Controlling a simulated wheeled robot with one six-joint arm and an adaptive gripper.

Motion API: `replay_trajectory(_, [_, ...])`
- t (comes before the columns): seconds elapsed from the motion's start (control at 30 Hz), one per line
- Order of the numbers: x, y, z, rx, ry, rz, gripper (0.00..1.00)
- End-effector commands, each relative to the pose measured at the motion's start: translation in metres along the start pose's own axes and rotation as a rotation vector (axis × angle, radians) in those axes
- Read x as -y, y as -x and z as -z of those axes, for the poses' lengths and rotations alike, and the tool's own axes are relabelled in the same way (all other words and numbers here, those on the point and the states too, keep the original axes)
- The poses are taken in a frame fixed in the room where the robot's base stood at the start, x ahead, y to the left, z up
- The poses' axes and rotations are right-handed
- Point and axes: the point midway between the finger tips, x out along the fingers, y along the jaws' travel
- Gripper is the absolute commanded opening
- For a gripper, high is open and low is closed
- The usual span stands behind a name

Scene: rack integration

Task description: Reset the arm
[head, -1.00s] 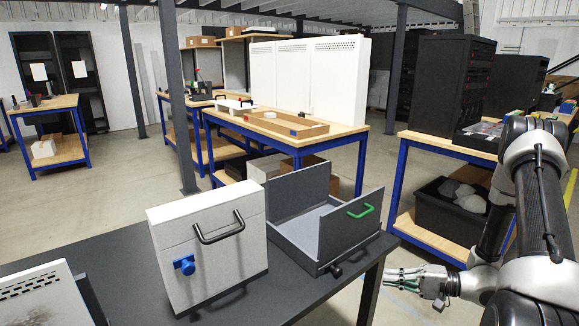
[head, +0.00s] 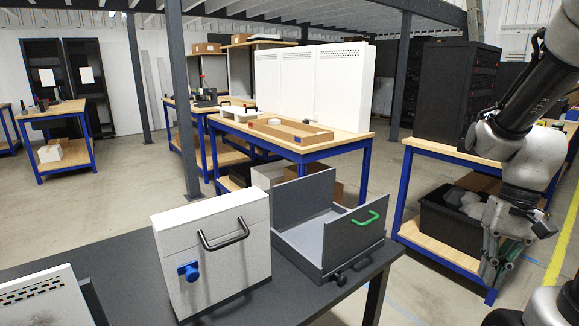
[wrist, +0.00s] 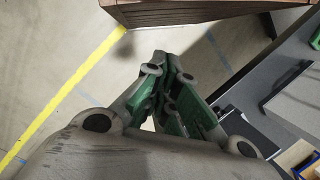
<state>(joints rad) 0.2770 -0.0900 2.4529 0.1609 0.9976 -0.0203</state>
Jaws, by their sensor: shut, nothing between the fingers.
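My gripper (head: 492,284) hangs at the lower right of the head view, beside the dark table's right end and apart from it. In the wrist view its green and grey fingers (wrist: 168,62) are shut with nothing between them, above the floor. My arm comes in from the upper right of the head view and bends down to the gripper. No object touches the gripper.
The dark table (head: 110,258) holds a white box (head: 222,262) with a black handle and blue knob, and a grey open drawer unit (head: 352,248) with a green handle. A workbench (head: 440,248) with a black bin (head: 450,225) stands behind my gripper.

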Motion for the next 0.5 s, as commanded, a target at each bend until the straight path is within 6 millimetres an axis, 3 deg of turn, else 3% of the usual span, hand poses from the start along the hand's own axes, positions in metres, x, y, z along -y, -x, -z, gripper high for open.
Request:
replay_trajectory(0.03, [0.001, 0.016, -0.005, -0.075, 0.044, -0.034, 0.00])
replay_trajectory(0.2, [0.005, 0.060, -0.023, -0.295, 0.199, -0.116, 0.00])
replay_trajectory(0.5, [0.030, 0.106, -0.051, -0.551, 0.352, -0.094, 0.00])
